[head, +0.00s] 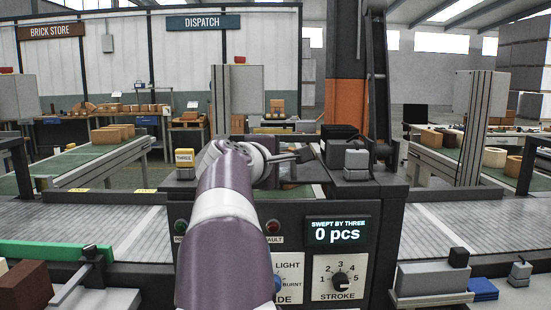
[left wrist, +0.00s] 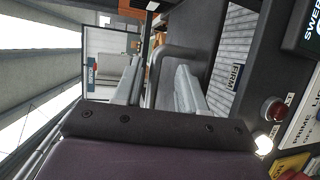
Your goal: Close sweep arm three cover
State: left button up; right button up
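A yellow block lettered THREE (head: 184,155) sits on a small grey stand at the left of the dark console (head: 400,215). The console display (head: 337,231) reads "SWEPT BY THREE 0 pcs". I cannot tell for certain which part is the cover. My left gripper (head: 288,160) reaches over the console top, right of the THREE block. In the left wrist view its two pale fingers (left wrist: 160,88) stand apart, and a grey surface (left wrist: 180,42) shows beyond and between them; contact cannot be told. My arm hides the console's middle. My right gripper is not in view.
A stroke dial (head: 340,280) is on the console front. A dark post with an orange band (head: 345,105) rises behind. Grey conveyors (head: 120,232) run to both sides. A grey block (head: 356,160) stands right of the gripper. A green bar (head: 50,252) lies at left.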

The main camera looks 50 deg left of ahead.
pick_arm(q)
jog(key=shift+s+r, duration=0.15)
jog(key=shift+s, duration=0.2)
jog(key=v, duration=1.2)
jog(key=shift+d, duration=0.2)
